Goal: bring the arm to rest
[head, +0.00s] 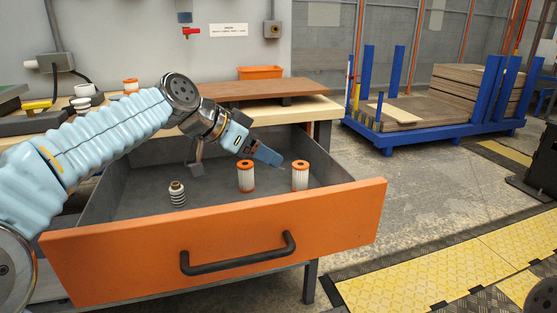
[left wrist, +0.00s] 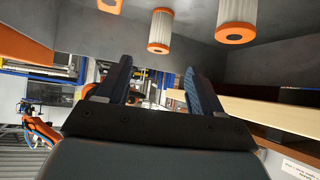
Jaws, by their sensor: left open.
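My left arm reaches in from the left over an open drawer with an orange front (head: 215,240). My left gripper (head: 272,158) is above the back part of the drawer, near two white filters with orange caps. One filter (head: 246,178) stands left of the other filter (head: 300,176). In the left wrist view the two blue fingers (left wrist: 155,85) are apart with nothing between them. Filters also show there, one in the middle (left wrist: 160,30) and one at the right (left wrist: 237,20). My right gripper is not seen.
A ribbed metal part (head: 177,195) stands in the drawer at left. Behind the drawer, a bench holds a brown board (head: 235,89) and an orange bin (head: 260,72). A blue cart (head: 420,130) with stacked boards stands at back right. The floor right of the drawer is open.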

